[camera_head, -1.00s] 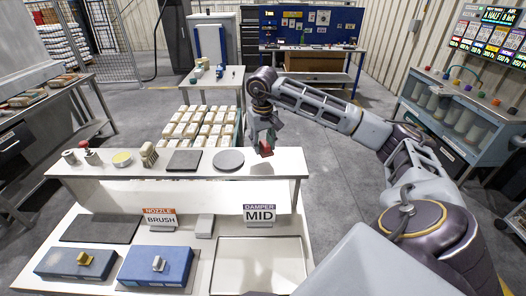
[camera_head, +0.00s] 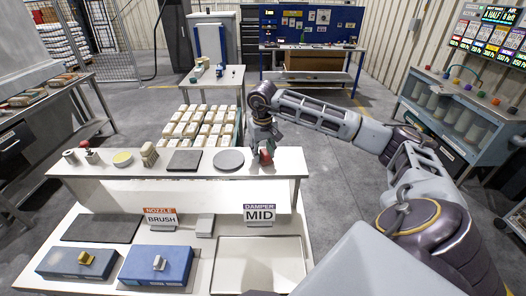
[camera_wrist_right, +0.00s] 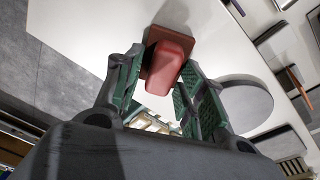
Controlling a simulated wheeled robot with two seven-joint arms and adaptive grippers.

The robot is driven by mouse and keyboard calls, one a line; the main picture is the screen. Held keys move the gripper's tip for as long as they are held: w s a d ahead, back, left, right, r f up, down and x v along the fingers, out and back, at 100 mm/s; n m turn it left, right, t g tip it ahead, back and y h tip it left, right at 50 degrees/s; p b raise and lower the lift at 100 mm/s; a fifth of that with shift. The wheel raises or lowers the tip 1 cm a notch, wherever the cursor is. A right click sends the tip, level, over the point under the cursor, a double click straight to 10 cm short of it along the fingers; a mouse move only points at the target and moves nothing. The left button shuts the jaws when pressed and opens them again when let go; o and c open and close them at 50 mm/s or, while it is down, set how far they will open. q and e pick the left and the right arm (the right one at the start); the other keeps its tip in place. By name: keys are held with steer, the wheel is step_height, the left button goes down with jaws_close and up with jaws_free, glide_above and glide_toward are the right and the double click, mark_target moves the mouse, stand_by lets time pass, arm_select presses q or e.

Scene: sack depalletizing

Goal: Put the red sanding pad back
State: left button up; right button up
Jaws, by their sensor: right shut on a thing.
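The red sanding pad (camera_wrist_right: 170,68) has a red grip on a brown base. In the right wrist view it sits between the two green-lined fingers of my right gripper (camera_wrist_right: 160,85). In the head view the red pad (camera_head: 266,157) shows below my right gripper (camera_head: 264,146), near the right end of the white shelf (camera_head: 272,172). The gripper is shut on it. I cannot tell whether the pad touches the shelf. My left gripper is not in view.
A grey round disc (camera_head: 228,160) lies left of the pad, beside a dark square plate (camera_head: 184,160). A wooden-handled brush (camera_head: 149,154), a yellow disc (camera_head: 122,158) and small parts stand farther left. Below are a MID sign (camera_head: 259,214) and blue boxes (camera_head: 155,268).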

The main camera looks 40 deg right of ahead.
mark_target(263, 152)
steer(key=shift+f, duration=0.1)
steer(key=o, duration=1.3)
steer(key=shift+o, duration=0.2)
step_height(263, 152, up, 12)
steer(key=s+a, duration=0.1)
steer(key=shift+b, duration=0.35)
